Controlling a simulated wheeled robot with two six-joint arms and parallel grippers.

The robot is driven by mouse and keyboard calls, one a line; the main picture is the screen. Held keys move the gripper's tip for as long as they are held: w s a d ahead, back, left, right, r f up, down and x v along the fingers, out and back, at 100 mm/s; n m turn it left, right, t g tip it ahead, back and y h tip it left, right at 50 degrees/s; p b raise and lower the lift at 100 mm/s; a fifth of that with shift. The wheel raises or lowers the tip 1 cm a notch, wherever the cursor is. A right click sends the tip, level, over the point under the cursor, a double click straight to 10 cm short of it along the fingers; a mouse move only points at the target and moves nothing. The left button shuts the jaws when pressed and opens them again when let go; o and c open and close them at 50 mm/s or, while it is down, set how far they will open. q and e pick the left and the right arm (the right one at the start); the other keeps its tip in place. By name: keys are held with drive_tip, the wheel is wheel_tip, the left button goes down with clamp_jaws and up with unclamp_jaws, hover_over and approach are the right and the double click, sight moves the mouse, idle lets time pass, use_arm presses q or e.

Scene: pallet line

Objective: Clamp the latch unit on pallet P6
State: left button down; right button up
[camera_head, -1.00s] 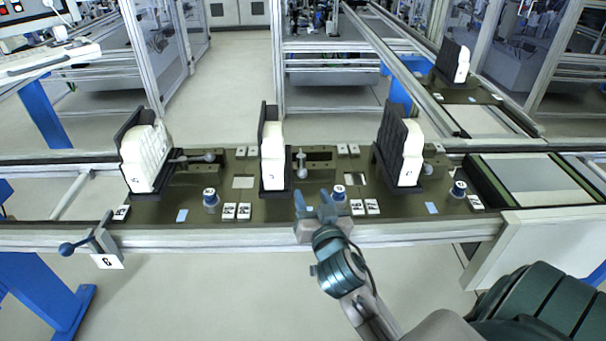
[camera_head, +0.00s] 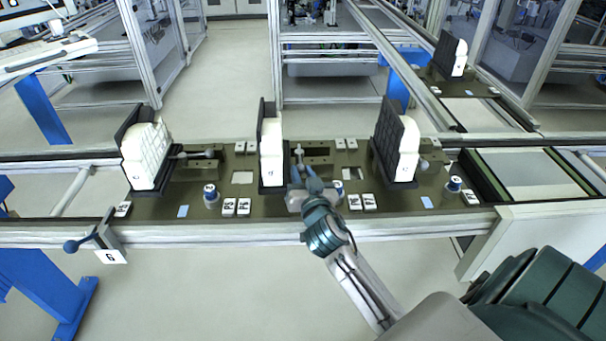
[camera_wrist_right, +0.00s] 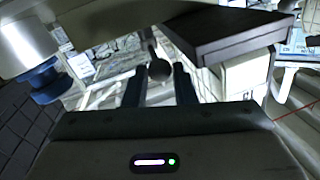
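Several white latch units stand upright against black backings on dark pallets: left (camera_head: 146,160), middle (camera_head: 271,160) and right (camera_head: 408,155). The pallet lettering is too small to tell which is P6. Beside the middle unit is a grey clamp lever (camera_head: 299,154), partly hidden by my right gripper. My right gripper (camera_head: 304,180) is over that pallet's front part, with its two blue fingers apart. In the right wrist view, a dark ball knob (camera_wrist_right: 160,71) shows between and just beyond the open fingertips (camera_wrist_right: 160,80); contact cannot be told. My left gripper is out of view.
The left unit's lever (camera_head: 195,155) lies sideways. Blue-capped posts (camera_head: 211,195) and white label cards (camera_head: 236,207) stand near the pallets' front edge. The rail (camera_head: 200,231) carries a blue-knobbed handle (camera_head: 80,243) above sign "6". Another pallet (camera_head: 462,86) is at back right.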

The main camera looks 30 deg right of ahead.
clamp_jaws()
drive_tip(key=shift+s+d+n+t+y, duration=0.3)
drive_tip(key=shift+d+n+y, duration=0.4)
drive_tip(key=shift+y, duration=0.4)
drive_tip(key=shift+a, duration=0.15)
drive_tip(key=o, duration=0.9)
unclamp_jaws()
drive_tip(key=b+v, duration=0.3)
drive_tip(key=v, duration=0.7)
drive_tip(key=shift+f+b, duration=0.1)
drive_tip(key=shift+b, duration=0.25)
drive_tip(key=shift+s, duration=0.35)
drive_tip(key=shift+c, duration=0.3)
